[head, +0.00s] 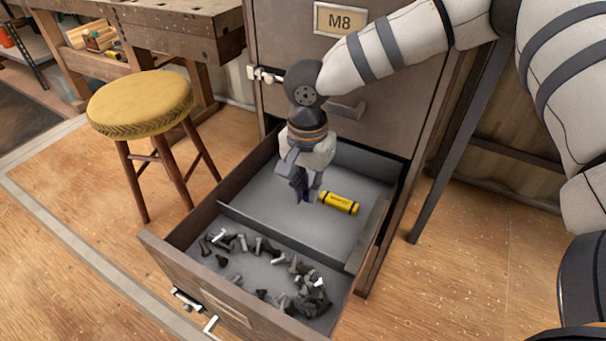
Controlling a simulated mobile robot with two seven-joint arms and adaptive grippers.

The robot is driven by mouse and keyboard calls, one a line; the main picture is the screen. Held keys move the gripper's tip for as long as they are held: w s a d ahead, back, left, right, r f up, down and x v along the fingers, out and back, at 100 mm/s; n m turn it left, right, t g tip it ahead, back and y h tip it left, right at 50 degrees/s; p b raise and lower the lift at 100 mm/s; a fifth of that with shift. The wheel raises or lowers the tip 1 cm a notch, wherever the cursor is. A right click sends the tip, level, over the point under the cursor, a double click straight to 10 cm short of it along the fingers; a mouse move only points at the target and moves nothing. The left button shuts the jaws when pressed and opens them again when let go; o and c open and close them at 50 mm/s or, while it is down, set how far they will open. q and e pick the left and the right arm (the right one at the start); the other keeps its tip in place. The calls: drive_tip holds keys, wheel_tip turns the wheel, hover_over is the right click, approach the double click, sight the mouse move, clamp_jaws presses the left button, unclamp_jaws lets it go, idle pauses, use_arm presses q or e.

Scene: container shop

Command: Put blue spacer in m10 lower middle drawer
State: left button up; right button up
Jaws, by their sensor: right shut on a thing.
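An open drawer (170,257) of the cabinet is pulled out below the drawer marked M8. A divider splits it into a front and a rear compartment; the label on its front is too oblique to read. My right gripper (305,195) points down into the rear compartment, shut on the blue spacer, of which only a small dark blue bit shows between the fingers. Whether it touches the drawer floor I cannot tell. A yellow cylinder (339,203) with black ends lies in the rear compartment, just right of the gripper. My left gripper is not in view.
Several loose bolts (227,240) lie in the front compartment. The M8 drawer front (340,20) is shut above. A stool with a yellow seat (140,102) stands left of the drawer, before a wooden workbench (175,30).

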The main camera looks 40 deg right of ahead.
sight(304, 211)
drive_tip(key=f, duration=0.1)
drive_tip(key=f+b, duration=0.1)
drive_tip(key=f, duration=0.1)
drive_tip(key=shift+w+a+f, duration=0.1)
drive_tip(key=shift+w+a, duration=0.05)
drive_tip(key=shift+w, duration=0.05)
drive_tip(key=shift+f, duration=0.25)
drive_tip(key=shift+f, duration=0.1)
drive_tip(key=shift+f, duration=0.1)
drive_tip(key=o, duration=0.6)
drive_tip(key=shift+o, duration=0.2)
wheel_tip(304, 211, up, 12)
drive_tip(key=p, duration=0.3)
drive_tip(key=shift+r, duration=0.25)
